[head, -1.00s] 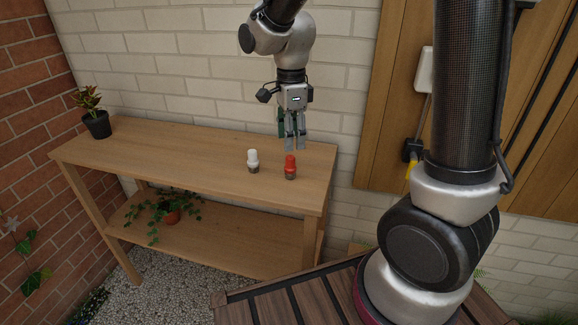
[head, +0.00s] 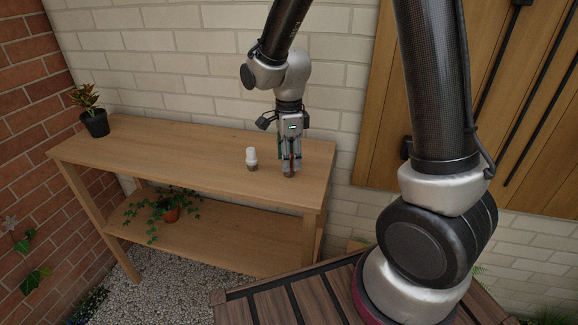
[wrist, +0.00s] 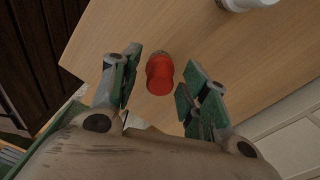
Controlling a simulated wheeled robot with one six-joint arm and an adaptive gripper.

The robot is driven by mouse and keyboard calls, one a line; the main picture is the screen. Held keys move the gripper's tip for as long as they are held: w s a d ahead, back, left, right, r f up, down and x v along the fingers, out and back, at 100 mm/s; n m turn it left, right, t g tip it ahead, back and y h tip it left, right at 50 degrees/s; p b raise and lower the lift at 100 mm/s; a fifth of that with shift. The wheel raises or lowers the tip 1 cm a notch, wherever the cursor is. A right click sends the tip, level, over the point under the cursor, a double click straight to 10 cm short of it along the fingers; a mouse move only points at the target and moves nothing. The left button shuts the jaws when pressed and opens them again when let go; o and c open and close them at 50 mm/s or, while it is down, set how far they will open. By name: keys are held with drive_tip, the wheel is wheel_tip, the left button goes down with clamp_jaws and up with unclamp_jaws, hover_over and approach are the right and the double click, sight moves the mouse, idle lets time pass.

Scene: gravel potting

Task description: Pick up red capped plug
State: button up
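The red capped plug (wrist: 160,75) stands on the wooden table between my gripper's two open fingers in the wrist view, with a gap on each side. In the head view my gripper (head: 290,168) is lowered around the plug and its fingers hide most of it; only the brownish base (head: 289,174) shows below. A white capped plug (head: 251,158) stands on the table just to the left, and part of it also shows at the top of the wrist view (wrist: 245,3).
The wooden table (head: 190,160) is otherwise clear in the middle. A dark potted plant (head: 95,122) stands at its far left end. A trailing plant (head: 171,213) sits on the lower shelf. A brick wall is close behind.

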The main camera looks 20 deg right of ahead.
drive_tip(key=c, duration=0.7)
drive_tip(key=shift+r, duration=0.1)
drive_tip(key=shift+c, duration=0.2)
